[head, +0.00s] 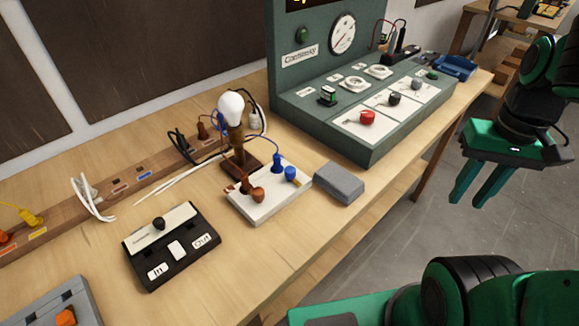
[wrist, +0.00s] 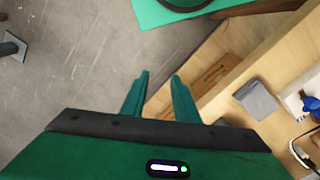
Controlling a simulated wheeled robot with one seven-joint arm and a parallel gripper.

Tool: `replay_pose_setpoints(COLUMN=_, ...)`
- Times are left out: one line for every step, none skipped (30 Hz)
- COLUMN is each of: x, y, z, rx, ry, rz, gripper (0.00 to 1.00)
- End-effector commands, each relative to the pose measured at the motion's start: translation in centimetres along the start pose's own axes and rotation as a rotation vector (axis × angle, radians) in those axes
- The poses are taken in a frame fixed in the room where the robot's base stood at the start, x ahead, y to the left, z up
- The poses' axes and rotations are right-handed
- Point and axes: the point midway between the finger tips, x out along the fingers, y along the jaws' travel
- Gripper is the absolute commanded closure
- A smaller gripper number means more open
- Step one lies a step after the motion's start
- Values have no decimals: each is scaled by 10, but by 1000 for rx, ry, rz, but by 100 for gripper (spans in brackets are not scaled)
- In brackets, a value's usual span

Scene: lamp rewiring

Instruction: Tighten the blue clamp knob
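The blue clamp knob (head: 291,174) is on the right part of a white terminal block (head: 262,208) on the workbench. A blue plug (head: 277,162) with a blue wire stands beside it, and a brown knob (head: 257,194) and brown plug are on the block's left part. In the wrist view, blue parts (wrist: 311,104) on the white block show at the right edge; I cannot tell knob from plug there. My gripper (head: 475,202) is open and empty, off the bench's front edge at the right, well apart from the knob. Its two fingers also show in the wrist view (wrist: 158,95).
A grey block (head: 339,183) lies just right of the terminal block. A lamp with a white bulb (head: 231,108) stands behind it. A green control panel (head: 370,120) is to the right, a black switch box (head: 172,245) to the left. Open floor lies before the bench.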

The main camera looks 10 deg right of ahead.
Motion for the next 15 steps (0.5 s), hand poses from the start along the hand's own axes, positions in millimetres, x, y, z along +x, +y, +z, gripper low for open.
replay_pose_setpoints(x=-4, y=-11, z=-10, rx=-101, ry=-2, rz=5, gripper=72)
replay_pose_setpoints(x=-8, y=-19, z=-16, rx=-178, ry=-2, rz=7, gripper=72)
replay_pose_setpoints(x=-13, y=-32, z=-25, rx=-294, ry=-1, rz=9, gripper=72)
replay_pose_setpoints(x=-17, y=-43, z=-31, rx=-391, ry=-1, rz=12, gripper=72)
replay_pose_setpoints(x=-22, y=-55, z=-38, rx=-490, ry=1, rz=14, gripper=72)
replay_pose_setpoints(x=-27, y=-72, z=-45, rx=-627, ry=0, rz=16, gripper=72)
replay_pose_setpoints(x=-31, y=-85, z=-49, rx=-730, ry=0, rz=18, gripper=72)
replay_pose_setpoints(x=-35, y=-99, z=-53, rx=-832, ry=-1, rz=19, gripper=72)
replay_pose_setpoints(x=-40, y=-118, z=-58, rx=-967, ry=0, rz=21, gripper=72)
replay_pose_setpoints(x=-43, y=-132, z=-60, rx=-1070, ry=-1, rz=22, gripper=72)
replay_pose_setpoints(x=-47, y=-147, z=-62, rx=-1172, ry=0, rz=22, gripper=72)
replay_pose_setpoints(x=-51, y=-167, z=-63, rx=-1309, ry=-1, rz=23, gripper=72)
replay_pose_setpoints(x=-54, y=-183, z=-63, rx=-1411, ry=-3, rz=23, gripper=72)
replay_pose_setpoints(x=-57, y=-198, z=-63, rx=-1513, ry=-3, rz=23, gripper=72)
replay_pose_setpoints(x=-61, y=-220, z=-60, rx=-1651, ry=-4, rz=22, gripper=72)
